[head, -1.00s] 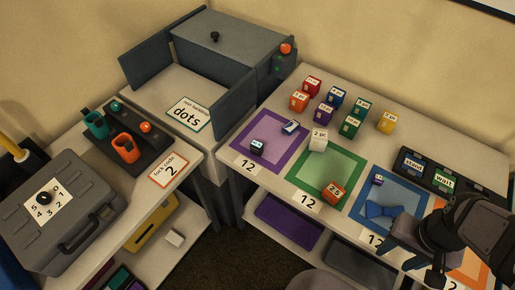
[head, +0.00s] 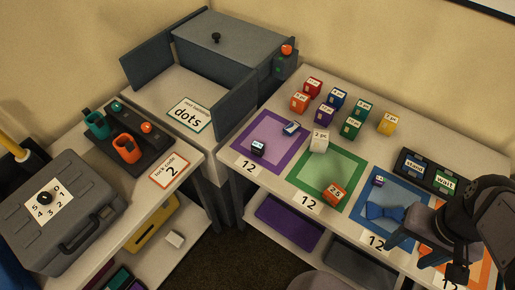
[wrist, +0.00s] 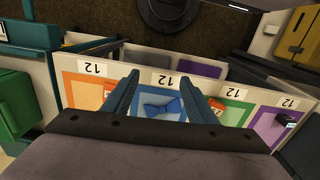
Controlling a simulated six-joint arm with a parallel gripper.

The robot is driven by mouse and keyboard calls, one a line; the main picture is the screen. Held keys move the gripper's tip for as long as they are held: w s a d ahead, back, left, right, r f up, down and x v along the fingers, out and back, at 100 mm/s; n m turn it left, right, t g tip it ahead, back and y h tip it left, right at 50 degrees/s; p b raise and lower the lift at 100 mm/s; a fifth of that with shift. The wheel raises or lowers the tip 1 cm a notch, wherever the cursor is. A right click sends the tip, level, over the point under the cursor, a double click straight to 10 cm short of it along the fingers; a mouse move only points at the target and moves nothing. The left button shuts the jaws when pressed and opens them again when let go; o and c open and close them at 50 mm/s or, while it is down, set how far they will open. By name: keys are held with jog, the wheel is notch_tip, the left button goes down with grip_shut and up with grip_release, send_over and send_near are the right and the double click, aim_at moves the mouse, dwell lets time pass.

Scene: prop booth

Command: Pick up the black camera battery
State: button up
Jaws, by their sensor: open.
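A small black block with a white label, which looks like the battery (head: 258,148), lies on the purple-framed square (head: 243,148) near its front edge. It also shows at the far right of the wrist view (wrist: 287,121). My gripper (head: 423,264) is at the right of the head view, well apart from the black block, by the blue and orange squares. In the wrist view my gripper (wrist: 157,90) is open and empty, its fingers on either side of a blue bow (wrist: 162,107) further off. The orange square is partly hidden by my arm in the head view.
A blue-and-white item (head: 291,128) lies behind the black block. A white block (head: 319,141) and an orange block (head: 333,193) are on the green square (head: 345,160). Several coloured blocks stand at the back. A grey upright panel (head: 236,108) rises left of the purple square.

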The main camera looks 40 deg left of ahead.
jog(key=w+a+f+n+t+h+b, duration=0.1)
jog(key=w+f+n+h+b, duration=0.1)
jog(key=w+n+h, duration=0.3)
jog(key=w+a+f+n+t+h+b, duration=0.15)
jog(key=w+n, duration=0.25)
jog(key=n, duration=0.4)
jog(key=w+a+n+t+b, duration=0.4)
jog(key=w+a+n+t, duration=0.25)
jog(key=a+n, duration=0.4)
notch_tip(320, 180, up, 3)
jog(key=n+t+y+b, duration=0.4)
jog(key=n+t+y, duration=0.45)
jog(key=n, duration=0.45)
send_over(258, 149)
jog(key=s, duration=0.2)
jog(key=shift+t, duration=0.25)
notch_tip(258, 149, down, 13)
jog(key=shift+s+d+f+p, duration=0.1)
jog(key=shift+f+p, duration=0.05)
jog(key=shift+p, duration=0.15)
jog(key=shift+w, duration=0.7)
jog(key=shift+w+a+f+p, duration=0.1)
jog(key=shift+w+a+p, duration=0.2)
jog(key=shift+w, duration=0.7)
jog(key=shift+w+a+r+p, duration=0.1)
jog(key=shift+w+a+p, duration=0.2)
jog(key=shift+w, duration=0.65)
jog(key=shift+w+a+f+p, duration=0.15)
jog(key=shift+w+p, duration=0.25)
jog(key=shift+w, duration=0.6)
